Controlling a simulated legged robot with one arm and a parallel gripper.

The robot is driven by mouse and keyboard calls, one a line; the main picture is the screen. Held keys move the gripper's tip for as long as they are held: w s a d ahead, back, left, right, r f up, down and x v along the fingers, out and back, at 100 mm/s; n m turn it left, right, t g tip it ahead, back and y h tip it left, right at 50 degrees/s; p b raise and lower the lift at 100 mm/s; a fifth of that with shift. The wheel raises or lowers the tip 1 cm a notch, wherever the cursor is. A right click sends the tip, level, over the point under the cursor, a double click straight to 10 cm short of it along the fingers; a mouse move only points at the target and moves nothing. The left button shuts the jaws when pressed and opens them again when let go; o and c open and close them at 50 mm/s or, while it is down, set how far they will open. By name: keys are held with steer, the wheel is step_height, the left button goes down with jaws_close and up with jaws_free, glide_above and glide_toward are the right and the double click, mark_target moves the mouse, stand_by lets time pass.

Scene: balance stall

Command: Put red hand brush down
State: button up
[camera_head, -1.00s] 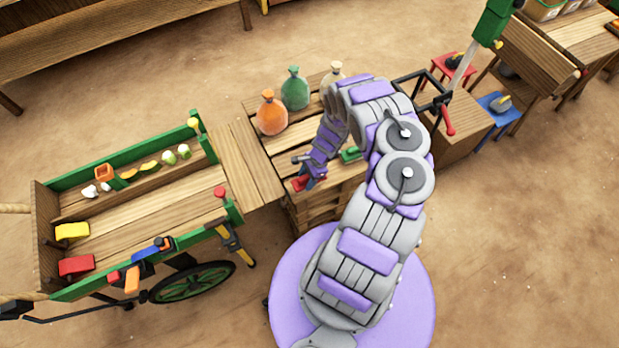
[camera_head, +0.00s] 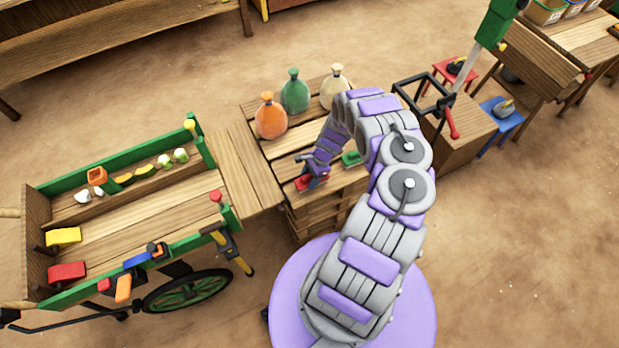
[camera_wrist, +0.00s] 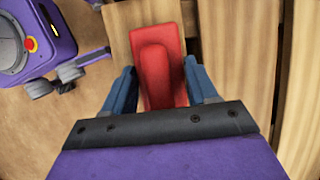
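The red hand brush (camera_wrist: 158,70) lies on the pale wooden slats of the crate-like stand (camera_head: 262,158), near its front left edge. In the head view the brush (camera_head: 308,183) is partly covered by my gripper. My gripper (camera_wrist: 160,66) is right above the brush, with its two blue fingers apart on either side of it. The handle looks narrower than the gap between the fingers, and I see no firm grip on it. In the head view my gripper (camera_head: 312,172) points down at the stand.
A green brush-like object (camera_head: 351,158) lies right of my gripper. Orange (camera_head: 271,118), green (camera_head: 295,93) and cream (camera_head: 335,85) sacks stand at the back of the stand. A green-sided cart (camera_head: 130,220) is at left, a wooden box (camera_head: 455,150) with a black frame at right.

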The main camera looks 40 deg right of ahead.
steer(key=o, duration=0.4)
steer(key=shift+r, duration=0.1)
steer(key=p+v, duration=0.3)
steer(key=v, duration=0.9)
steer(key=s+a+r+n+g+h, duration=0.1)
steer(key=a+r+n, duration=0.3)
steer(key=r, duration=0.7)
steer(key=s+a+r+n+g+h, duration=0.1)
steer(key=s+a+r+n, duration=0.15)
steer(key=a+r, duration=0.55)
steer(key=a+r+n+g+h, duration=0.1)
steer(key=a+r+n, duration=0.3)
steer(key=r, duration=0.9)
steer(key=s+a+r+n, duration=0.3)
steer(key=s+a, duration=0.1)
steer(key=s, duration=0.3)
steer(key=s+a+r+n+h, duration=0.1)
steer(key=s+a+r+n, duration=0.2)
steer(key=s, duration=0.4)
steer(key=s+a+r+n, duration=0.4)
steer(key=s+a+r, duration=0.1)
steer(key=s+a, duration=0.2)
steer(key=shift+s+a+r, duration=0.1)
steer(key=shift+s+a, duration=0.1)
steer(key=shift+s, duration=0.4)
